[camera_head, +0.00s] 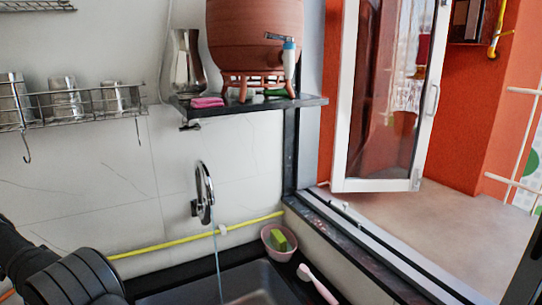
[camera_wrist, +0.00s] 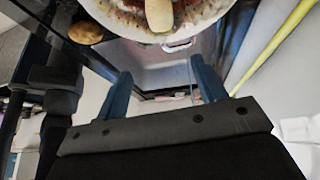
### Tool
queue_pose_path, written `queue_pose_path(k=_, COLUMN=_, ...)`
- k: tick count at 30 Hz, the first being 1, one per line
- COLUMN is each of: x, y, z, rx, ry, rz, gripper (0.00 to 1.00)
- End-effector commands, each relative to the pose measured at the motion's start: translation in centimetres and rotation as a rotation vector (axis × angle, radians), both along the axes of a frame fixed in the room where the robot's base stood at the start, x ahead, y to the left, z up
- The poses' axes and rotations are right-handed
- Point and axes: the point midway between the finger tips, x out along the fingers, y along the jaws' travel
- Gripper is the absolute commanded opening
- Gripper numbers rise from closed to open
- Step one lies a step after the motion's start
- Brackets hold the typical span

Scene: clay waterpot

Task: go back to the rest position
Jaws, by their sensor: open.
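My gripper (camera_wrist: 163,88) shows in the wrist view with its two blue fingers spread apart and nothing between them. In the head view only my dark arm link shows at the lower left; the gripper itself is out of that frame. The brown clay waterpot (camera_head: 255,38) stands on its stand on a dark wall shelf (camera_head: 250,108), with a blue and white tap (camera_head: 289,58) at its front. Its top is cut off by the frame. My gripper is not seen touching the pot.
A steel jug (camera_head: 187,62) and pink item (camera_head: 207,102) sit on the shelf. A wire rack (camera_head: 88,100) holds steel cups. Below are a sink (camera_head: 225,284), faucet (camera_head: 204,192) and pink bowl (camera_head: 279,240). In the wrist view, a speckled white dish (camera_wrist: 208,14) lies beyond the fingers.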

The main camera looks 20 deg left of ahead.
Motion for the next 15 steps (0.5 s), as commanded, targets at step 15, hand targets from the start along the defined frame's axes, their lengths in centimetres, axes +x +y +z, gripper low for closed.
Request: queue_pose_path(k=15, x=5.5, y=-6.2, z=5.8, rx=0.000, ry=0.000, rz=-0.004, gripper=0.64)
